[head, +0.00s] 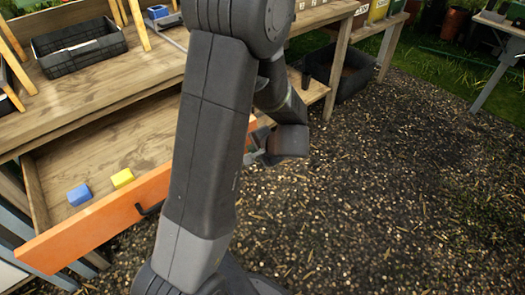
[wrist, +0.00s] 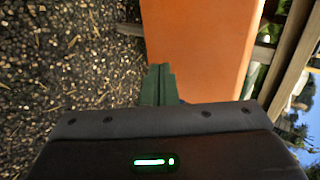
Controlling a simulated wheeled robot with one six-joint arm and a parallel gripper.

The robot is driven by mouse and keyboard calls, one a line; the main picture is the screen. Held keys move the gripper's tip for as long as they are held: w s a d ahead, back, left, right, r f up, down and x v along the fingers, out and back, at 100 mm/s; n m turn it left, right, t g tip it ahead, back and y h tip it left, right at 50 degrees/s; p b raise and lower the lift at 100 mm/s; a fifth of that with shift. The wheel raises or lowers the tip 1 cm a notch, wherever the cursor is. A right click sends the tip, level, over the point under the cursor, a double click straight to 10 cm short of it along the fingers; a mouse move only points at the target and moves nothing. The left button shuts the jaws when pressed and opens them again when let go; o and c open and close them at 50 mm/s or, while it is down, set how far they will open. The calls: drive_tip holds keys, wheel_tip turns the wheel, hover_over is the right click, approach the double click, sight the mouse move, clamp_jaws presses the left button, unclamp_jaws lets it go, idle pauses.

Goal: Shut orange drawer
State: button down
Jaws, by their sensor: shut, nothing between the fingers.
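The orange drawer (head: 95,226) stands open under the wooden bench at the left of the head view. A blue block (head: 79,195) and a yellow block (head: 122,178) lie inside it. Its dark handle (head: 150,209) shows on the front, partly behind my arm. My gripper (head: 256,150) is at the right end of the drawer front, largely hidden by my arm. In the wrist view the shut, empty fingers (wrist: 160,85) are at the orange front (wrist: 205,45), near its left edge. I cannot tell whether they touch it.
A black crate (head: 80,50) and a blue item (head: 157,12) are on the bench top (head: 100,88). A dark tub (head: 345,72) sits under the bench at the back. The gravel ground (head: 400,190) at the right is clear.

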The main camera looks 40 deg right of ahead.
drive_tip(key=shift+w, duration=0.75)
drive_tip(key=shift+w, duration=0.1)
drive_tip(key=w+a, duration=0.1)
drive_tip(key=w, duration=1)
drive_tip(key=w+a, duration=0.1)
drive_tip(key=w, duration=1)
drive_tip(key=w+p, duration=0.1)
drive_tip(key=w, duration=1)
drive_tip(key=shift+w+a, duration=0.3)
drive_tip(key=shift+a, duration=0.1)
drive_tip(key=shift+w+r, duration=0.15)
drive_tip(key=shift+w, duration=0.15)
drive_tip(key=shift+r, duration=0.1)
